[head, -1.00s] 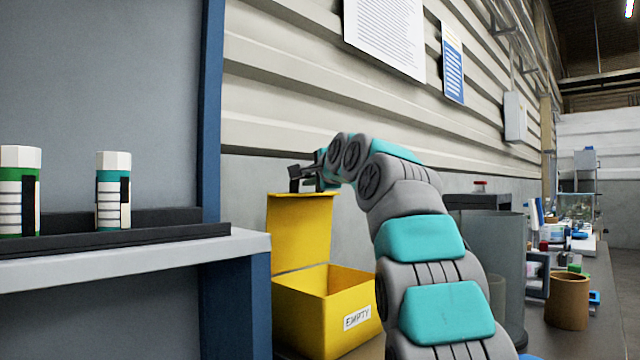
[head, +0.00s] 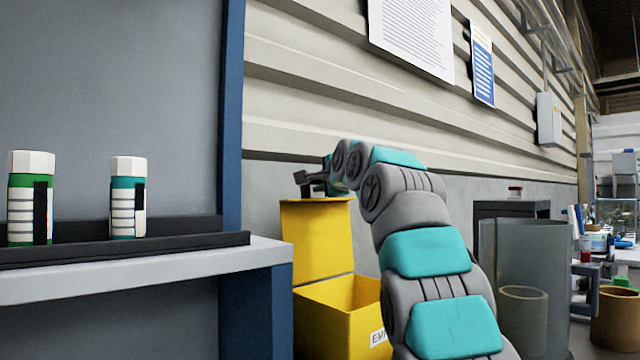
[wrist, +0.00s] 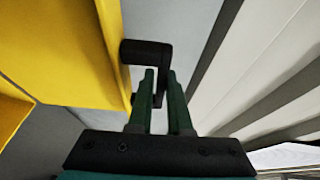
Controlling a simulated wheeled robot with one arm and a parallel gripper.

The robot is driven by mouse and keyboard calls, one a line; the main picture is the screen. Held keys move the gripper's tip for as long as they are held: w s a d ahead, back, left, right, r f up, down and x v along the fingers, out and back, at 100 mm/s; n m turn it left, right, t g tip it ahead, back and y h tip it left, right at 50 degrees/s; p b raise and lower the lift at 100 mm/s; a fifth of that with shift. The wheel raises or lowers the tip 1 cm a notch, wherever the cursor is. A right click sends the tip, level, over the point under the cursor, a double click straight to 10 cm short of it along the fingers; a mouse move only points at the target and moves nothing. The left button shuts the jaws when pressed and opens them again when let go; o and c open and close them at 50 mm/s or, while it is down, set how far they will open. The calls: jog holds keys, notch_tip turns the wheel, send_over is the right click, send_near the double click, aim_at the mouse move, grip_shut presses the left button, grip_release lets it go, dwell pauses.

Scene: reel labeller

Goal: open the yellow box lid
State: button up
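The yellow box (head: 340,318) stands below my arm, and the front part of its open top shows. Its yellow lid (head: 316,240) is swung up and stands upright at the box's back; it also fills the left of the wrist view (wrist: 60,50). A black bent handle (wrist: 147,52) sticks out from the lid's edge. My gripper (wrist: 161,78) has its two green fingers close together, one on each side of the handle's bar. In the head view my gripper (head: 315,183) is at the lid's top edge, partly hidden by my wrist.
A grey shelf (head: 150,268) with two white-capped bottles (head: 30,198) is at the left, beside a blue post (head: 232,120). A ribbed wall (head: 300,90) rises behind the box. A grey translucent bin (head: 515,250) and a brown pot (head: 618,318) stand at the right.

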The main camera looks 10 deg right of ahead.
jog(key=o, duration=0.5)
jog(key=shift+s, duration=0.1)
jog(key=shift+b+v, duration=0.9)
jog(key=shift+v, duration=2.95)
